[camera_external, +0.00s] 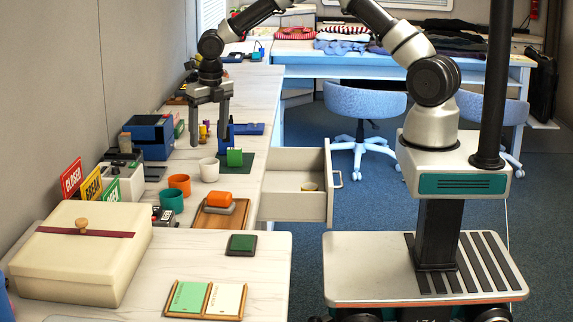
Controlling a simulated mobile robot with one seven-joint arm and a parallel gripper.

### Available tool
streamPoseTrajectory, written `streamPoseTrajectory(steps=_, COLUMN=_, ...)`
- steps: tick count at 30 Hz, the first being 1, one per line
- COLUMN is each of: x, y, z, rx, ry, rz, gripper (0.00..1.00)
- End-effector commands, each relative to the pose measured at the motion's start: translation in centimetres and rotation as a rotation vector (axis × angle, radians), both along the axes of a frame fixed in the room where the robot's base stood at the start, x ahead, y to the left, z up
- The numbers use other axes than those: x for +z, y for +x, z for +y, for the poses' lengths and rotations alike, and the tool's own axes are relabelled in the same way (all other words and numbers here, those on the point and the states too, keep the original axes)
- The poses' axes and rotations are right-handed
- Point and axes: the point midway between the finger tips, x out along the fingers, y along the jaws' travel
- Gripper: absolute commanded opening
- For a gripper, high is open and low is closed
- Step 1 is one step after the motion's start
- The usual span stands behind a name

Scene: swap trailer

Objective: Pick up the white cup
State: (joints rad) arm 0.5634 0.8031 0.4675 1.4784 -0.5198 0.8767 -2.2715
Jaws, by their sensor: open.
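A teal cup (171,200) and a wooden tray (203,220) with orange and grey items are in front. A drawer (290,205) stands open at the right. A blue bin (151,137) is at the left.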

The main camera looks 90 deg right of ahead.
Motion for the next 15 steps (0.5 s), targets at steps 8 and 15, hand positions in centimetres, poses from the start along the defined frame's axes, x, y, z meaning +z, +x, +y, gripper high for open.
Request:
streamPoseTrajectory(steps=8, x=-4.2, y=0.3, z=-0.3, rx=-0.001, ry=0.000, rz=0.001, gripper=0.67)
streamPoseTrajectory(steps=15, x=-5.6, y=0.4, z=-0.6, rx=-0.001, ry=0.000, rz=0.001, gripper=0.67)
